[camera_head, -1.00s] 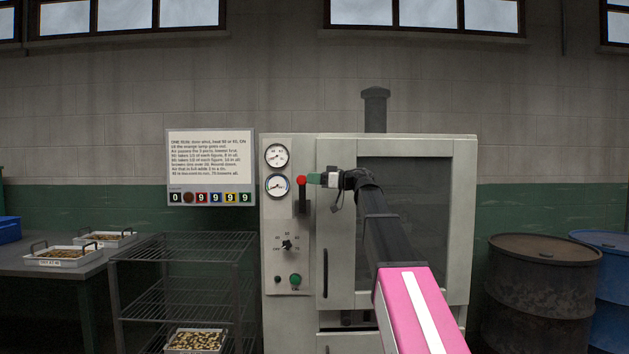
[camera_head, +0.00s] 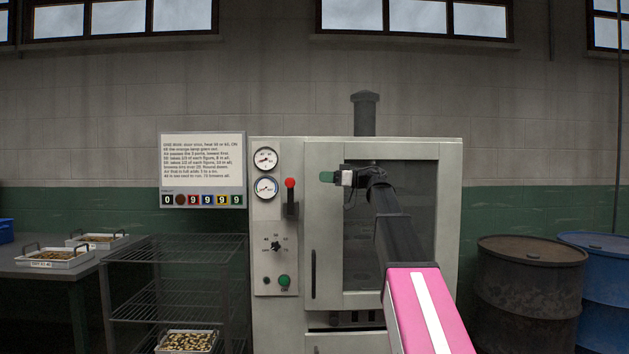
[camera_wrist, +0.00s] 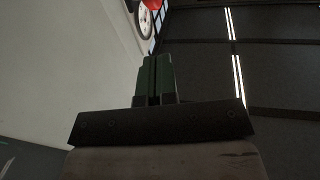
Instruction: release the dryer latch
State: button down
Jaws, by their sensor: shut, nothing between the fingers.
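The dryer (camera_head: 382,150) is a pale grey cabinet with a glazed front door and a dark upright door handle (camera_head: 313,275). On its left panel, beside the door, is a dark upright lever (camera_head: 291,208) with a red knob (camera_head: 290,183) at its top. I cannot tell for certain which of these is the latch. The door looks shut. My gripper (camera_head: 323,177), with green fingers, points left in front of the door, a little right of the red knob and apart from it. Its fingers are shut and empty. The wrist view shows the fingers (camera_wrist: 154,78) together and the knob (camera_wrist: 153,4) at the top edge.
Two gauges (camera_head: 265,188), a dial (camera_head: 276,246) and a green button (camera_head: 284,281) share the panel. A sign (camera_head: 202,155) hangs to the left. A wire rack (camera_head: 180,245) and a table (camera_head: 50,272) with trays stand left. Barrels (camera_head: 530,290) stand at right.

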jog(key=v, duration=0.2)
jog(key=r+v, duration=0.1)
jog(key=v, duration=0.1)
jog(key=shift+s+d, duration=0.15)
jog(key=shift+d, duration=0.25)
